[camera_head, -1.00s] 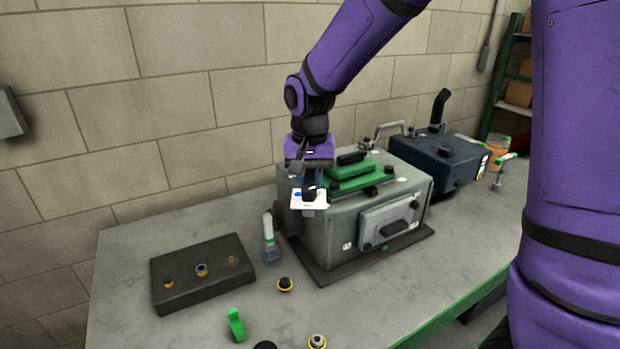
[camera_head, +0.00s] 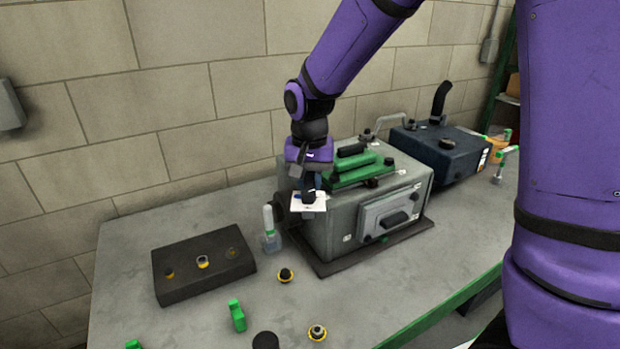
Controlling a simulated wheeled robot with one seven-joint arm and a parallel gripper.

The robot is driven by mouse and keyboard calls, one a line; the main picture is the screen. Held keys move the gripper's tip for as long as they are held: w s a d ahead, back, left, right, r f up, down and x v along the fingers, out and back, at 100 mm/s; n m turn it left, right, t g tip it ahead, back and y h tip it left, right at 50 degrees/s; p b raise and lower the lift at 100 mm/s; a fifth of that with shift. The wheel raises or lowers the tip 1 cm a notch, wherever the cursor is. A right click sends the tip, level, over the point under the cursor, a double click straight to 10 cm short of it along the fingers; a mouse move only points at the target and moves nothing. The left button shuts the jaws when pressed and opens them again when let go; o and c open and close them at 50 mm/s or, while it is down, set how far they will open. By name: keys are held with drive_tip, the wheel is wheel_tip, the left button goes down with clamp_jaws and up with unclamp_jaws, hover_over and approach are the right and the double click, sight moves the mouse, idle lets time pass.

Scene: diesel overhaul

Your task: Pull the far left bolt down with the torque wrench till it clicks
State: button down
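My gripper (camera_head: 309,190) points down at the left top edge of the grey engine block (camera_head: 335,222). A small white plate with a blue mark (camera_head: 300,203) shows at its fingertips, with a dark piece over it. I cannot tell whether the fingers are shut on anything. The green cover (camera_head: 362,171) with a black handle lies on top of the engine, to the right of my gripper. The far left bolt is hidden or too small to make out. I cannot clearly identify a torque wrench.
A dark block (camera_head: 205,282) with several round fittings lies at the left. A clear bottle (camera_head: 270,240) stands close to the engine. A green piece (camera_head: 237,315) and yellow-ringed parts (camera_head: 285,276) lie in front. A dark blue box (camera_head: 442,155) stands right of the engine.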

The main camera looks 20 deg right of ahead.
drive_tip(key=shift+w+a, duration=0.2)
drive_tip(key=shift+a, duration=0.35)
drive_tip(key=shift+w+a, duration=0.15)
drive_tip(key=shift+a, duration=0.2)
drive_tip(key=shift+a, duration=0.1)
idle(0.3)
drive_tip(key=shift+w+a+m, duration=0.2)
drive_tip(key=shift+a+m, duration=0.1)
drive_tip(key=shift+m, duration=0.1)
drive_tip(key=shift+w+a+m, duration=0.25)
drive_tip(key=shift+a+m, duration=0.15)
idle(0.6)
drive_tip(key=shift+w+a+m, duration=0.2)
drive_tip(key=shift+a+m, duration=0.1)
drive_tip(key=shift+a, duration=0.05)
